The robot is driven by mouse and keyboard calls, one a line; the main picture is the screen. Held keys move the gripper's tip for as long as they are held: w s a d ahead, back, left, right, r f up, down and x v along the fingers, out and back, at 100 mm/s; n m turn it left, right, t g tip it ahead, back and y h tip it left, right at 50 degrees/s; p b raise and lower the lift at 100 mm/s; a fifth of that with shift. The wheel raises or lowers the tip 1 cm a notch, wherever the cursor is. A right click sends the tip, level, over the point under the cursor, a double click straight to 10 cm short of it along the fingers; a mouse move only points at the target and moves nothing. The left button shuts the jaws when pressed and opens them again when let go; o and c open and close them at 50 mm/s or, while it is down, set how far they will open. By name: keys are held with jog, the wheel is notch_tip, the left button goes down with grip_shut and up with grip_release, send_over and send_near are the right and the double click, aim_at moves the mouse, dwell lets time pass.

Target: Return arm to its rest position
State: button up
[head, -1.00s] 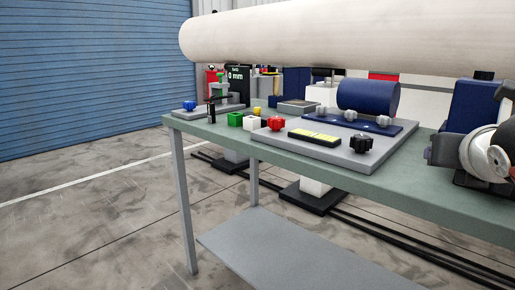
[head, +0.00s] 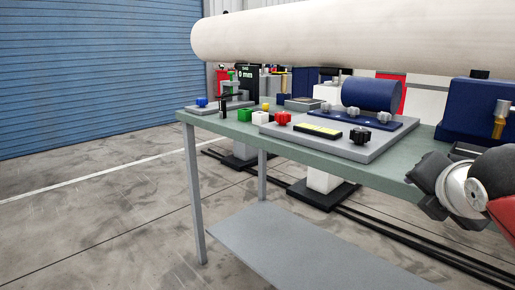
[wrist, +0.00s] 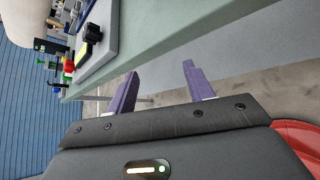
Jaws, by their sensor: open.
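My gripper (wrist: 158,88) shows in the wrist view with its two purple fingers spread apart and nothing between them. Past the fingertips lie the edge of the green workbench (wrist: 200,25) and the floor. In the head view, part of my wrist and arm shows at the lower right, in front of the right end of the workbench (head: 400,178); the fingertips cannot be made out there.
A grey plate (head: 345,151) on the bench carries several knobs, a yellow-marked block (head: 318,131) and a blue cylinder (head: 371,94). A dark blue block (head: 470,112) stands behind my wrist. A large pale roll (head: 350,35) hangs above. Floor left of the bench is clear.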

jog(key=s+a+f+m+g+y, duration=0.2)
jog(key=s+a+f+m, duration=0.2)
jog(key=a+f+m, duration=0.4)
jog(key=s+a+f+m+g+y, duration=0.2)
jog(key=s+a+f+m+g, duration=0.1)
jog(key=a+f+m, duration=0.6)
jog(key=shift+s+f+m, duration=0.65)
jog(key=shift+f+m, duration=1.35)
jog(key=shift+m, duration=1.5)
